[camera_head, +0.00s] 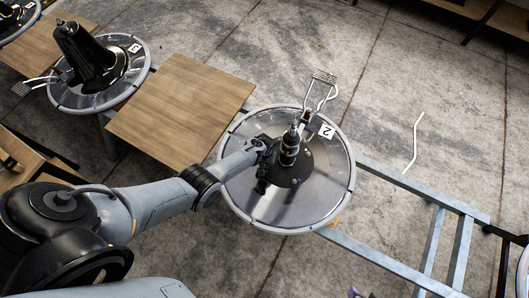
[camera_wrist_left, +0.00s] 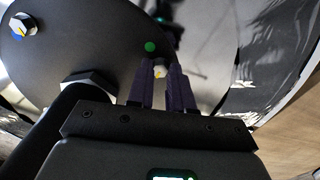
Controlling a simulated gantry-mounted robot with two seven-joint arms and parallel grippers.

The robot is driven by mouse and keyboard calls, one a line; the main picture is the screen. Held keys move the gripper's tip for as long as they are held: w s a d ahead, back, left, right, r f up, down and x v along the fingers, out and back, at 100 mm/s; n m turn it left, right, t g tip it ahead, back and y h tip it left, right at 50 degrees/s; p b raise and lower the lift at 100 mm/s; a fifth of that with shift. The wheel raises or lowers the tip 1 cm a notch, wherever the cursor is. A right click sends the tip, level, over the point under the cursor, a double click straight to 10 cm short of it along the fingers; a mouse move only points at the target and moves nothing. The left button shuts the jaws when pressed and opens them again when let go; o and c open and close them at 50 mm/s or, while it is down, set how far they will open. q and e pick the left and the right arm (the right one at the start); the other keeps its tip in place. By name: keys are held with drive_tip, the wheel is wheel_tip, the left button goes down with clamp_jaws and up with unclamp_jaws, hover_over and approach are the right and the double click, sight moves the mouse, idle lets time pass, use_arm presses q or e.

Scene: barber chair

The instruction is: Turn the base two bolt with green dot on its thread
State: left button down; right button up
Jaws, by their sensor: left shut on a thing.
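Base two (camera_head: 325,205) is the round metal disc with a light rim and a tag marked 2 (camera_head: 326,131) in the head view. A black post (camera_head: 289,150) stands at its middle. My left gripper (camera_head: 263,186) reaches down onto the disc, left of the post. In the left wrist view, the dark fingers of my left gripper (camera_wrist_left: 162,80) are shut around a small pale bolt (camera_wrist_left: 160,71) with a yellow mark. A green dot (camera_wrist_left: 150,47) lies on the disc just beyond this bolt. The bolt's thread is hidden. My right gripper is not in view.
Another bolt (camera_wrist_left: 22,26) with blue and yellow marks sits near the disc's edge. A second base (camera_head: 137,85) with a black cone stands upper left, beyond a wooden board (camera_head: 180,108). Metal rails (camera_head: 400,185) run to the lower right. A bent pale rod (camera_head: 415,143) lies on the floor.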

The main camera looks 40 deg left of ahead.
use_arm(q)
drive_tip(key=m, duration=0.5)
drive_tip(key=shift+m, duration=0.4)
drive_tip(key=m, duration=0.5)
drive_tip(key=shift+a+f, duration=0.1)
drive_tip(key=m+b, duration=0.1)
drive_tip(key=m, duration=0.4)
drive_tip(key=shift+m, duration=0.4)
drive_tip(key=m+b, duration=0.2)
drive_tip(key=m, duration=0.3)
drive_tip(key=m+b, duration=0.2)
drive_tip(key=m, duration=0.3)
drive_tip(key=shift+m, duration=0.4)
drive_tip(key=m+b, duration=0.2)
drive_tip(key=m, duration=0.3)
drive_tip(key=shift+m+b, duration=0.3)
drive_tip(key=m+b, duration=0.3)
drive_tip(key=m, duration=0.3)
drive_tip(key=shift+m+b, duration=1.35)
drive_tip(key=shift+m, duration=1.05)
